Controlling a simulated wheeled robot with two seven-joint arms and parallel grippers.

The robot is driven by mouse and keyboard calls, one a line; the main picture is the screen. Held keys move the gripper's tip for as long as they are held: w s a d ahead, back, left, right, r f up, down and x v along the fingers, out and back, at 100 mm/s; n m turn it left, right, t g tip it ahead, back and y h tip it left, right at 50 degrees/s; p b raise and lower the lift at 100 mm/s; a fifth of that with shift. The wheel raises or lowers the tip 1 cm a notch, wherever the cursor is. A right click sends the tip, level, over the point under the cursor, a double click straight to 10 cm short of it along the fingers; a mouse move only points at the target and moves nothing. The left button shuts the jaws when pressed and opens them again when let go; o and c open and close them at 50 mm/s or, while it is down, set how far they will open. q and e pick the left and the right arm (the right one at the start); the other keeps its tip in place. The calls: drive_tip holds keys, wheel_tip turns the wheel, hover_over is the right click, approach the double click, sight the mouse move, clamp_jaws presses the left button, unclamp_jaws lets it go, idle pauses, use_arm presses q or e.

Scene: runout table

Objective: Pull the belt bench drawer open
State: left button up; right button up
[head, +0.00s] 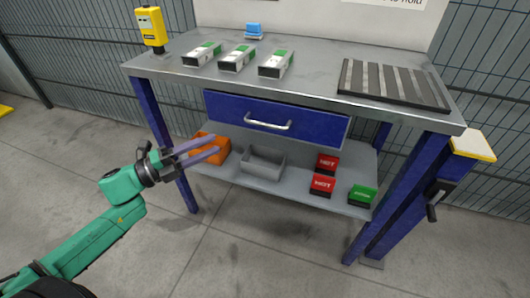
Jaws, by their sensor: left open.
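The belt bench drawer (317,123) is a blue front under the grey bench top (300,80). It looks shut, flush with the bench frame. Its pale bar handle (268,123) sits at the middle of the front. My left gripper (216,146) is open and empty, in front of the bench's left side. It is to the left of the handle and lower in the picture, with its fingers pointing right. The fingers overlap the orange bin in the picture; I cannot tell whether they touch it. My right gripper is not in view.
The lower shelf holds an orange bin (222,155), a grey bin (262,164), red boxes (322,185) and a green box (362,195). Several white-green boxes (237,59), a yellow device (150,27) and a dark slotted mat (393,85) are on top. The floor in front is clear.

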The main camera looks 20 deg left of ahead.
sight(263, 123)
use_arm(q)
drive_tip(key=shift+m+g+h, duration=0.3)
drive_tip(key=shift+m+h, duration=0.1)
drive_tip(key=shift+m, duration=0.1)
drive_tip(key=x, duration=0.3)
drive_tip(key=r+x, duration=0.1)
drive_tip(key=x, duration=0.2)
drive_tip(key=s+x, duration=0.1)
drive_tip(key=x, duration=0.2)
drive_tip(key=shift+s+d+r+b, duration=0.1)
drive_tip(key=shift+d+r+b, duration=0.05)
drive_tip(key=shift+d+b, duration=0.25)
drive_tip(key=x, duration=0.6)
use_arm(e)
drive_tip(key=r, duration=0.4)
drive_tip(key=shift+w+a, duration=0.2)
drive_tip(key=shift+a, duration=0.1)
use_arm(q)
drive_tip(key=shift+c, duration=0.3)
drive_tip(key=shift+f, duration=0.2)
clamp_jaws()
